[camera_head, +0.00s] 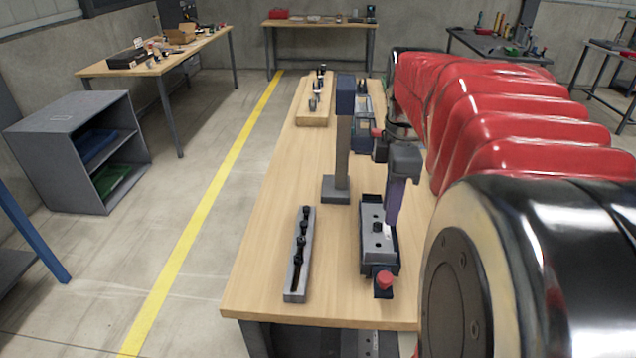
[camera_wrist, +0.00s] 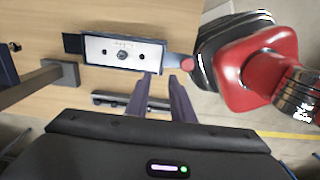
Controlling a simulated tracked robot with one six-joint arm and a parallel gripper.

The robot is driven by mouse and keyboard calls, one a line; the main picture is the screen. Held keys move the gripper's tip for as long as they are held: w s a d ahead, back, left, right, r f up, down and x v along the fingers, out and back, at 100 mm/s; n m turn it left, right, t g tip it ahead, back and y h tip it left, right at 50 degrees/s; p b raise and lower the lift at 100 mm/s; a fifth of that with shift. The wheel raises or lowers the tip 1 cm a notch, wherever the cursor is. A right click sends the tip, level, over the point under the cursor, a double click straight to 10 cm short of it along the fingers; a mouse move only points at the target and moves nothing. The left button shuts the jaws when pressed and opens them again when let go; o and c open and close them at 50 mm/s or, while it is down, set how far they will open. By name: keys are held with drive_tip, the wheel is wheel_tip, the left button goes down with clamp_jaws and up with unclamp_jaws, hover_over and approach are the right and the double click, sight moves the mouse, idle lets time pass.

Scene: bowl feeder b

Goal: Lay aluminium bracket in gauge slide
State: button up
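The gauge slide appears to be the grey block on a dark base with a red knob (camera_head: 378,245) at the near right of the bench. In the wrist view its pale top plate (camera_wrist: 100,47) shows a central boss and dark holes. My gripper (camera_head: 390,222), with purple fingers, points down at the block's right side. In the wrist view the gripper's two fingers (camera_wrist: 161,76) stand apart, with nothing clearly held between them. A small white patch shows at the fingertips in the head view; I cannot tell whether it is the aluminium bracket. I cannot identify the bracket elsewhere.
A grey strip tray (camera_head: 291,289) with several dark parts lies left of the block. A post on a square base (camera_head: 336,190) stands behind it. A wooden block (camera_head: 313,119) with small parts is farther back. Bare bench (camera_head: 262,240) lies left of the tray.

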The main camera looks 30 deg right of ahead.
drive_tip(key=s+a+f+m+t, duration=0.2)
drive_tip(key=a+m, duration=0.3)
drive_tip(key=a, duration=0.6)
drive_tip(key=s+a+f+m+t, duration=0.2)
drive_tip(key=a+m, duration=0.4)
drive_tip(key=a, duration=0.6)
drive_tip(key=shift+a+f+t, duration=0.2)
drive_tip(key=shift+f+t, duration=0.1)
drive_tip(key=shift+t, duration=0.4)
